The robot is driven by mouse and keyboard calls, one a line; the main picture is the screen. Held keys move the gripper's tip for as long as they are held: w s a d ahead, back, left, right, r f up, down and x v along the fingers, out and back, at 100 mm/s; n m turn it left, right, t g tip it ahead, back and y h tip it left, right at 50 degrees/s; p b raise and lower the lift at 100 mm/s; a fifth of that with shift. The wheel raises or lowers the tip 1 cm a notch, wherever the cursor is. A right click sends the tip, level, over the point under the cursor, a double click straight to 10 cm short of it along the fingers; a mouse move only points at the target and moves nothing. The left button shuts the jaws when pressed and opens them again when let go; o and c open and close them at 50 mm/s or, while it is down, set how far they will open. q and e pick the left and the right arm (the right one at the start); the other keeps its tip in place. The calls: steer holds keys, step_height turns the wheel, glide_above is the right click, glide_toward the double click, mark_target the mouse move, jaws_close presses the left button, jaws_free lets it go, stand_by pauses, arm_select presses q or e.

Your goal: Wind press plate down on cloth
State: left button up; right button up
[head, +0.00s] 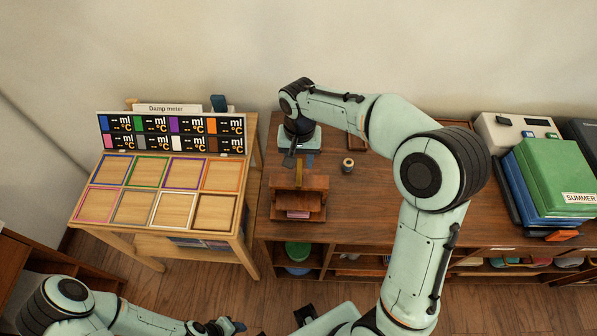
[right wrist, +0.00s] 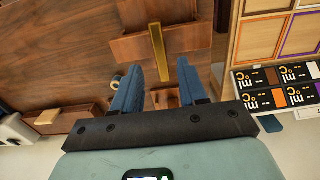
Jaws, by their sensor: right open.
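My right gripper (head: 298,158) is open and points down just behind the press. In the right wrist view the brass bar (right wrist: 158,52) appears between and beyond the two blue fingers (right wrist: 157,66); I cannot tell whether they touch it. The plate is hard to make out. My left gripper (head: 232,325) is at the bottom edge, its opening unclear.
A small spool (head: 347,165) stands right of the press. To the left is a light wooden table (head: 150,226) with colored frames and a damp meter panel (head: 170,134). Open shelves lie below the cabinet top.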

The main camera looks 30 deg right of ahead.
mark_target(299, 172)
step_height(299, 172, down, 7)
steer(key=shift+r, duration=0.1)
stand_by(0.3)
jaws_close()
